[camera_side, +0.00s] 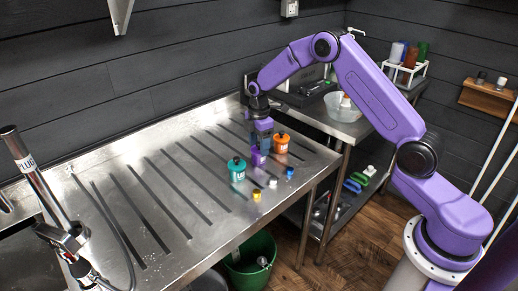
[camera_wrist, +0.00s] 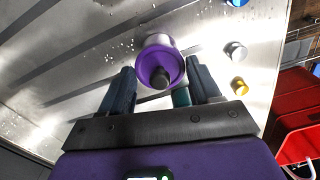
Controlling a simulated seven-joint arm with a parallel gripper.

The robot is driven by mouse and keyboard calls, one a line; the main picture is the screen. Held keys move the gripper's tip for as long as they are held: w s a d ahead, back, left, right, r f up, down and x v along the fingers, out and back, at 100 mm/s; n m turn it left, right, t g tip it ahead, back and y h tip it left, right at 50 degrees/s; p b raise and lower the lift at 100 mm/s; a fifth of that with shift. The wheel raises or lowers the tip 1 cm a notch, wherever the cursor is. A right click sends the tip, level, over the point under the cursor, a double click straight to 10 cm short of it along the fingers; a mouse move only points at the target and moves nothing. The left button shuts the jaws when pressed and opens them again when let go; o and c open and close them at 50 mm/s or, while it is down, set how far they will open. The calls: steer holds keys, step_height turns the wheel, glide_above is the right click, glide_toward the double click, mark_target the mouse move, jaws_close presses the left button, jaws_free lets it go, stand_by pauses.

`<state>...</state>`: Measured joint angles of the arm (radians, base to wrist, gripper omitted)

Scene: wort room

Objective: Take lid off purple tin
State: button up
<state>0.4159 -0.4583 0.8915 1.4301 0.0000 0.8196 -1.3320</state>
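The purple tin (camera_side: 258,159) stands on the steel drainboard between the teal tin and the orange tin, directly under my gripper (camera_side: 262,140). In the wrist view the purple tin (camera_wrist: 152,48) shows its purple lid (camera_wrist: 151,71) with a dark knob (camera_wrist: 160,78). My gripper (camera_wrist: 158,68) is open there, with a dark finger on each side of the line to the lid and nothing held between them. In the side view the fingers hang just above the tin and hide its top. I cannot tell whether they touch the lid.
The teal tin (camera_side: 237,170) stands close at left and the orange tin (camera_side: 281,143) close at right. The slotted drainboard (camera_side: 130,165) is clear at left. A green bucket (camera_side: 250,268) stands below.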

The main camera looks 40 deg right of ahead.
steer(key=shift+c, duration=1.2)
steer(key=shift+r, duration=0.15)
